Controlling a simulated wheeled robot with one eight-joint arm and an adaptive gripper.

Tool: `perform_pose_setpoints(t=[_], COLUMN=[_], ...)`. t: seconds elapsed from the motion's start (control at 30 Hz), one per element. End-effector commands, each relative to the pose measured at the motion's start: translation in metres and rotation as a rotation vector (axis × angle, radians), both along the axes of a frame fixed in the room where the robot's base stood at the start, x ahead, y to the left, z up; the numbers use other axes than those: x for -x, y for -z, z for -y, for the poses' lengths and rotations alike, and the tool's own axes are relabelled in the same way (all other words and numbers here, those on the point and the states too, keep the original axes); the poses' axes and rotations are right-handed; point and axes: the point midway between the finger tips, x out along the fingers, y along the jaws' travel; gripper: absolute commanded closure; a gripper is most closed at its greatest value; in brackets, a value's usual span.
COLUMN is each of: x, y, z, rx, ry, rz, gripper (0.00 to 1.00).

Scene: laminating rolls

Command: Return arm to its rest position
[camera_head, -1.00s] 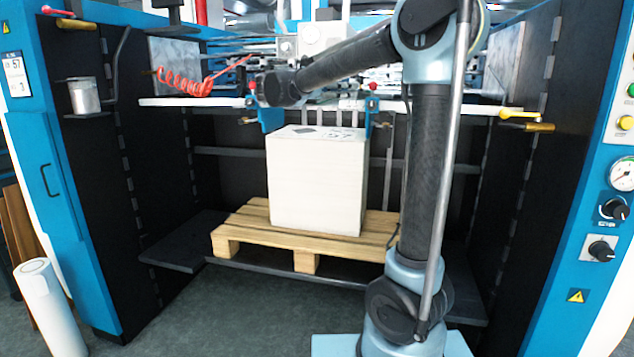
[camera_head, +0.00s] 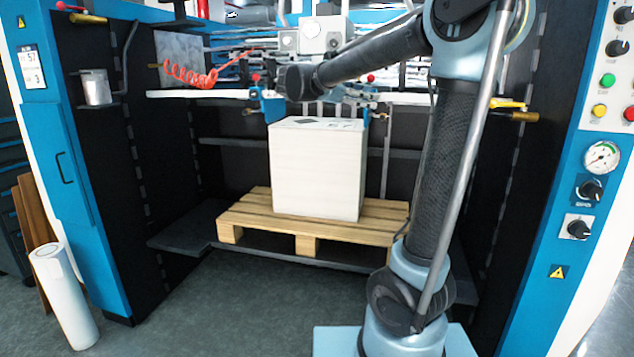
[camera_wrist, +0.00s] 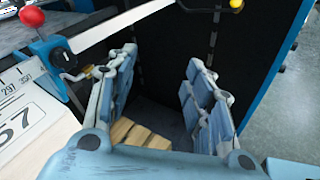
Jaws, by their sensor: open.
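My gripper shows in the wrist view (camera_wrist: 160,92) with its two blue-grey fingers spread apart and nothing between them. Beyond the gap lie wooden slats of the pallet and dark floor. In the head view my arm reaches left across the bay, its dark end above the white paper stack; the fingers are hidden or too small to tell there. The white stack (camera_head: 315,175) stands upright on the wooden pallet (camera_head: 235,222). Its printed top corner (camera_wrist: 25,125) is at the left in the wrist view, beside my gripper and apart from the fingers.
A blue and black machine frame surrounds the bay, with a control panel (camera_head: 600,140) at right. A red coiled hose (camera_head: 190,75) and a red-knobbed blue clamp (camera_wrist: 45,38) are near the arm's end. A white roll (camera_head: 65,300) stands at left. The floor in front is clear.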

Motion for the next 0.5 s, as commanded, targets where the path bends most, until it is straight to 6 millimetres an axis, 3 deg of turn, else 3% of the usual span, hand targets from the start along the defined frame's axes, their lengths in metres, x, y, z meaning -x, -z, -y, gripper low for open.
perform_pose_setpoints(t=[0.17,0.3,0.5], x=[0.026,0.059,0.113], y=[0.034,0.076,0.142], z=[0.037,0.069,0.099], rx=[-0.137,-0.302,-0.550], ry=[0.040,0.102,0.225], rz=[0.041,0.100,0.209], gripper=[0.53,0.53,0.53])
